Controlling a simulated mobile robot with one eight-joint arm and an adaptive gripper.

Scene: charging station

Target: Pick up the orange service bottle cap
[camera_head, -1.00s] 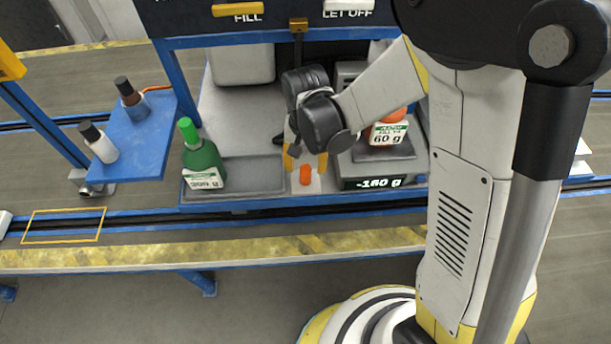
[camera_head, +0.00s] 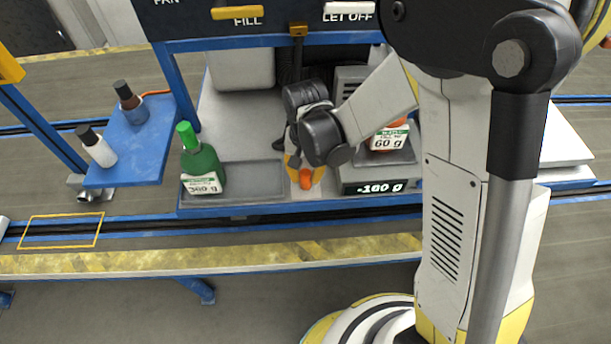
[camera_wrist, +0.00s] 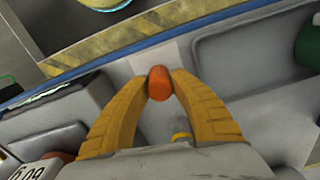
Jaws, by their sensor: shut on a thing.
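The orange cap (camera_wrist: 159,83) is between the two yellow fingertips of my gripper (camera_wrist: 160,84) in the wrist view, with both fingers touching it. In the head view the orange cap (camera_head: 306,180) shows at the front of the station, between the grey tray and the scale. My gripper (camera_head: 304,174) reaches down onto it, partly hidden by my dark wrist. Whether the cap is clear of the surface cannot be told.
A green bottle (camera_head: 203,163) stands at the left end of the grey tray (camera_head: 255,176). The scale (camera_head: 374,187) reads -160 g, close right of my gripper.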

